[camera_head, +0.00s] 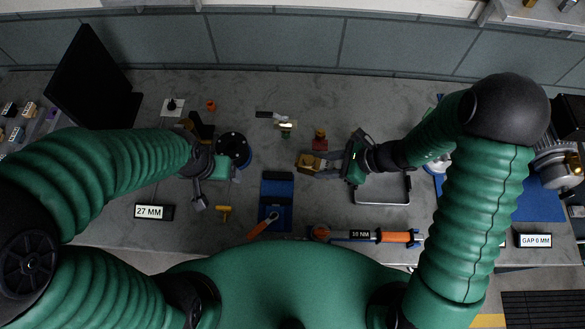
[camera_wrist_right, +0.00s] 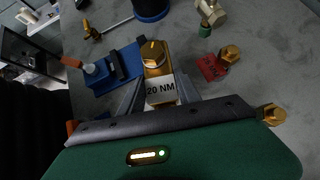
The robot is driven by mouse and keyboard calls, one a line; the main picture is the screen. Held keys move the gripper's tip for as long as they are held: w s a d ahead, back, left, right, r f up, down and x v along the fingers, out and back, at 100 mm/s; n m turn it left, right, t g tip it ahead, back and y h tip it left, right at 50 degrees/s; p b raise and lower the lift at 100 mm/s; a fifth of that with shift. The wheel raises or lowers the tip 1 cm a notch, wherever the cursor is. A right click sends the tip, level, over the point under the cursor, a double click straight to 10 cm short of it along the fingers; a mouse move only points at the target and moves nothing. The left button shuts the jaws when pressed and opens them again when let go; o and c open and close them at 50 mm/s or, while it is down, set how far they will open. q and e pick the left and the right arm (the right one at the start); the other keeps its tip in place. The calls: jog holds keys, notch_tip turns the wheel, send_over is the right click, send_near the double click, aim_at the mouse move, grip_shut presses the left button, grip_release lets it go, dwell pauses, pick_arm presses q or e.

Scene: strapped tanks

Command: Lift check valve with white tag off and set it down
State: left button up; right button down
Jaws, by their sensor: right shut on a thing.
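The check valve with the white tag is a brass hex-bodied piece (camera_wrist_right: 153,52); its white tag (camera_wrist_right: 160,89) reads 20 NM. My right gripper (camera_wrist_right: 152,88) is shut on it, with the fingers on either side. In the head view the brass valve (camera_head: 306,163) sits at the fingertips of my right gripper (camera_head: 316,164), above the middle of the bench. I cannot tell how high it is. My left gripper (camera_head: 199,198) points down at the left of the bench, beside a black round part; its finger gap is unclear.
A brass piece (camera_wrist_right: 230,53) with a red tag lies close by. A blue fixture (camera_head: 277,188) is left of my right gripper, and a grey-rimmed tray (camera_head: 383,202) lies under my right arm. A torque wrench (camera_head: 365,236) lies along the front edge.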

jog(key=d+m, duration=0.1)
jog(key=d, duration=0.2)
jog(key=d+m+t+p, duration=0.1)
jog(key=d, duration=0.2)
jog(key=d+r+t, duration=0.1)
jog(key=d, duration=0.3)
jog(key=shift+m+h+p, duration=0.4)
pick_arm(q)
notch_tip(320, 180, up, 5)
jog(key=d+p, duration=0.1)
jog(key=p, duration=0.1)
pick_arm(e)
jog(key=s+d+m+t+h, duration=0.2)
jog(key=s+d+m, duration=0.1)
jog(key=d, duration=0.7)
notch_tip(320, 180, down, 6)
jog(key=b, duration=0.4)
jog(key=shift+w+b, duration=0.1)
jog(key=shift+b, duration=0.2)
jog(key=shift+d+f+b, duration=0.1)
jog(key=shift+f+b, duration=0.2)
jog(key=shift+f, duration=0.2)
pick_arm(q)
jog(key=x, duration=0.2)
jog(key=s+x, duration=0.1)
jog(key=x, duration=0.2)
jog(key=shift+a+f, duration=0.15)
jog(key=shift+f, duration=0.05)
pick_arm(e)
jog(key=shift+r, duration=0.1)
